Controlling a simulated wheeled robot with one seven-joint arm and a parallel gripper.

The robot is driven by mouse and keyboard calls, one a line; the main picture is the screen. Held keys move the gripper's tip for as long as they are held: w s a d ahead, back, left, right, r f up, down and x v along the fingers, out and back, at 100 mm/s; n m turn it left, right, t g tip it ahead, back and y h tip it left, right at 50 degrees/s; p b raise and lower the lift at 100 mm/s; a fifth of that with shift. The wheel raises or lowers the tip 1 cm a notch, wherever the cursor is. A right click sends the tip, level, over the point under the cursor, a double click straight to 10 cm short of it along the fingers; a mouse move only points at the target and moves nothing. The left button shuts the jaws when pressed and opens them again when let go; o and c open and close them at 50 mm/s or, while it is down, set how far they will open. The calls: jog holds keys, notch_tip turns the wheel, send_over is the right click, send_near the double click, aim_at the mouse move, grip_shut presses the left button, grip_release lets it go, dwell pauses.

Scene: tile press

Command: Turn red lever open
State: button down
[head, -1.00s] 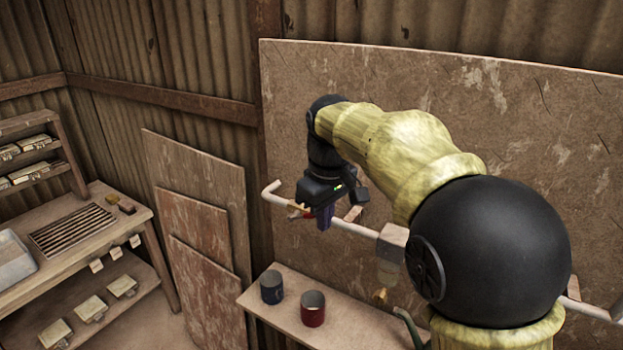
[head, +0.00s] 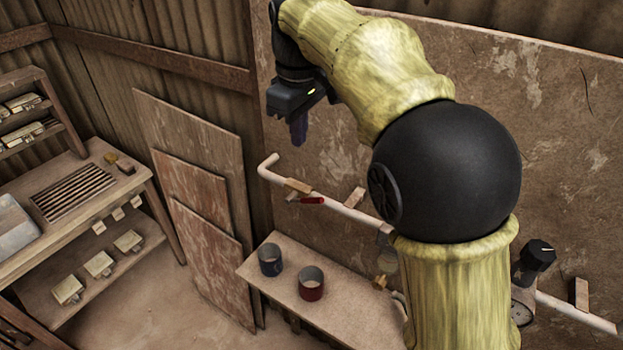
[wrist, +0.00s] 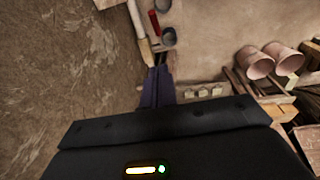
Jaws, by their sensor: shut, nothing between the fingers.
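The red lever (head: 312,201) sits on a pale pipe (head: 345,210) along the wall board, beside a wooden block. Its red handle points right and lies roughly along the pipe. The lever also shows at the top of the wrist view (wrist: 154,21), next to the pipe (wrist: 139,30). My gripper (head: 299,141) is above the pipe and lever, clear of both. Its dark purple fingers point down, shut and empty. They also show in the wrist view (wrist: 158,75).
A shelf (head: 270,292) below the pipe holds a dark blue mug (head: 270,261) and a red mug (head: 311,284). A dark knob (head: 539,254) and a gauge (head: 521,311) are on the pipe's right part. A workbench (head: 120,190) stands left.

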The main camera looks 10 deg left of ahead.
jog(key=s, duration=0.1)
jog(key=p, duration=0.2)
send_over(308, 199)
jog(key=a, duration=0.2)
notch_tip(308, 199, down, 10)
jog(key=d+f, duration=0.1)
jog(key=d+f+p, duration=0.1)
jog(key=shift+s+f, duration=0.2)
jog(key=shift+f, duration=0.45)
